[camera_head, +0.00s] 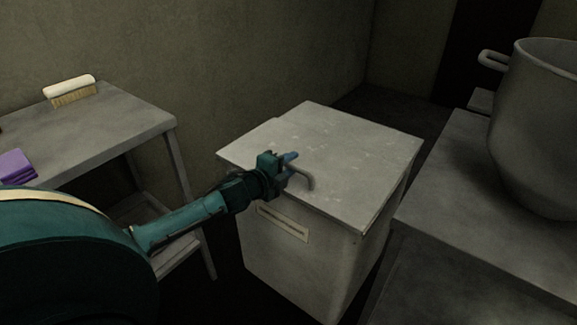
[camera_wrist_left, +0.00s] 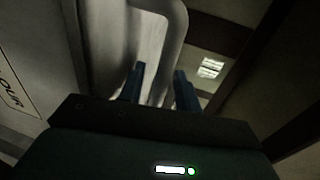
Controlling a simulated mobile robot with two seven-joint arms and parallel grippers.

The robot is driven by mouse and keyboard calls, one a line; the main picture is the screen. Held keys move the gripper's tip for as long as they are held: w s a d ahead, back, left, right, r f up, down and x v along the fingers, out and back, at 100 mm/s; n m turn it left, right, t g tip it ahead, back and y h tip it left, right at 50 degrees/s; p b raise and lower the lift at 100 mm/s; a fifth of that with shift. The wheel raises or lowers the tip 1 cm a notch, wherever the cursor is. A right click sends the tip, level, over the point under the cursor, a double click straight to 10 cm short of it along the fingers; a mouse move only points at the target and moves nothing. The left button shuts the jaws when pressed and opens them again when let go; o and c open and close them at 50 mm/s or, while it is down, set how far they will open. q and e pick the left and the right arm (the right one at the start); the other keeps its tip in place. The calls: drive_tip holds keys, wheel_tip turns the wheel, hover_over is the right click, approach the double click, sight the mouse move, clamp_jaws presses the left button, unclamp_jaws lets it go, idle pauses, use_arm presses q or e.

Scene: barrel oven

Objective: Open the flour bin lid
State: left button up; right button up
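The flour bin (camera_head: 275,260) is a pale grey box standing on the floor in the head view, with a label on its front. Its lid (camera_head: 350,155) lies flat and shut on top. A curved metal handle (camera_head: 308,182) shows at the lid's front part; it also appears large and pale in the left wrist view (camera_wrist_left: 172,35). My left gripper (camera_head: 289,165) is at this handle. In the wrist view its two blue fingers stand apart, with part of the handle between or just beyond them; contact cannot be told. My right gripper is not in view.
A grey table (camera_head: 105,125) at left holds a brush (camera_head: 72,90) and a purple object (camera_head: 17,166). A counter (camera_head: 470,240) with a large pot (camera_head: 540,125) stands close on the bin's right. A wall is behind the bin.

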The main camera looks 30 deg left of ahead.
use_arm(q)
drive_tip(key=shift+c, duration=0.2)
clamp_jaws()
idle(0.4)
